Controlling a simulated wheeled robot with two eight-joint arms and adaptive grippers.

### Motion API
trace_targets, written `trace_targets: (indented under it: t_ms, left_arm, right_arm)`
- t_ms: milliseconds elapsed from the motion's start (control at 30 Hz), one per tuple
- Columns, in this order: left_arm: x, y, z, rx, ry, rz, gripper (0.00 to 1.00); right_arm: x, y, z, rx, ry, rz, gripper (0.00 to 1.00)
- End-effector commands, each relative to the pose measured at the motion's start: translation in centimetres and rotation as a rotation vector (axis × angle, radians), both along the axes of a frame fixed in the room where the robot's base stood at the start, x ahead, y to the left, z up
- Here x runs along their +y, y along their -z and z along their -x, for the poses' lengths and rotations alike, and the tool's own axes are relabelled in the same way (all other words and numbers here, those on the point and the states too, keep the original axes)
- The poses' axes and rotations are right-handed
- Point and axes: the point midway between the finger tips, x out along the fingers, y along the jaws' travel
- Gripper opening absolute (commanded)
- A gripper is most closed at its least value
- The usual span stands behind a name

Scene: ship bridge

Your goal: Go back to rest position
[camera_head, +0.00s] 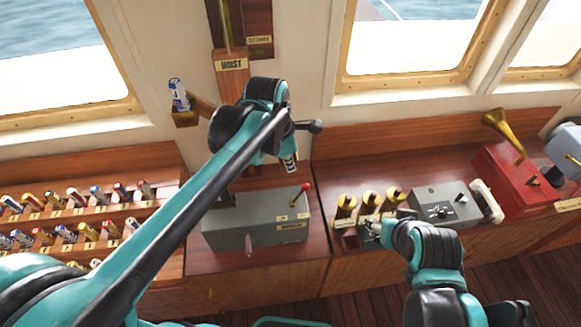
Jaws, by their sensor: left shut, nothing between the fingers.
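My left arm reaches in from the lower left across the middle of the view. My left gripper (291,164) hangs pointing down, shut and empty, above the grey control box (255,222) with the red-knobbed lever (305,187). It looks apart from the box. My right arm comes in from the lower right. My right gripper (373,228) is low over the counter, close to the row of brass-topped knobs (369,200). Its fingers are small and partly hidden, so I cannot tell whether they are open or touching anything.
A rack of coloured cylinders (75,215) fills the left. A grey switch box (445,205), red box (515,180) and brass horn (504,132) stand right.

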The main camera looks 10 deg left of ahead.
Motion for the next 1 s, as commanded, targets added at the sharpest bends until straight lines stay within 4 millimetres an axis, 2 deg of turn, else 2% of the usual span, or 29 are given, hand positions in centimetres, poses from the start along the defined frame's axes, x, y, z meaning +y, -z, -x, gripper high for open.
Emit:
trace_targets:
  t_ms: [500, 633, 767, 1000]
  left_arm:
    - [0.0, -0.1, 0.0, 0.000, 0.000, 0.000, 0.00]
    - [0.5, 0.7, 0.5, -0.023, 0.057, -0.013, 0.00]
    - [2.2, 3.3, 2.1, -0.105, 0.271, -0.072, 0.00]
    - [6.5, 10.5, 6.8, -0.314, 0.912, -0.329, 0.00]
  right_arm:
    - [0.0, 0.0, 0.0, 0.000, 0.000, 0.000, 0.55]
    - [0.0, 0.9, 0.0, 0.000, 0.000, 0.000, 0.55]
    - [0.0, 3.6, 0.0, 0.000, 0.000, 0.000, 0.55]
    - [0.0, 10.3, 0.0, 0.000, 0.000, 0.000, 0.55]
